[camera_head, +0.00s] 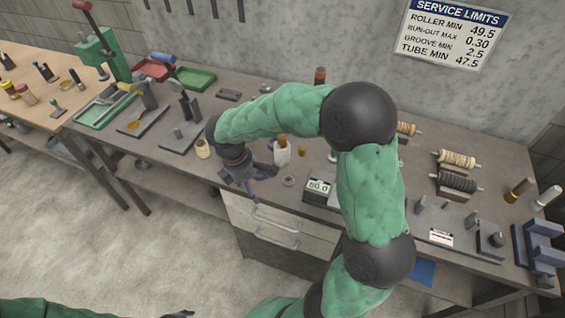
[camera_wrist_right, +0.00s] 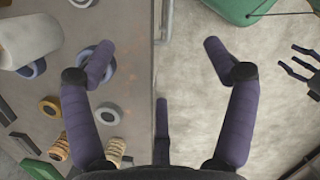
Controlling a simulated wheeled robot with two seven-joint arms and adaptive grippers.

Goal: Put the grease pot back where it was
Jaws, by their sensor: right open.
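Two pale containers could be the grease pot, and I cannot tell which it is. One is a white pot with a brown top (camera_head: 283,153), just right of my right gripper. The other is a small cream jar (camera_head: 203,149) to its left on the bench. My right gripper (camera_head: 257,186) is over the bench's front edge, apart from both.
A ring (camera_head: 289,181) and a display block (camera_head: 318,189) stand near the bench's front edge. Spools (camera_head: 455,160) and a blue rack (camera_head: 538,250) are at the right. Trays (camera_head: 196,78) and fixtures fill the left. Below the bench are drawers (camera_head: 277,225).

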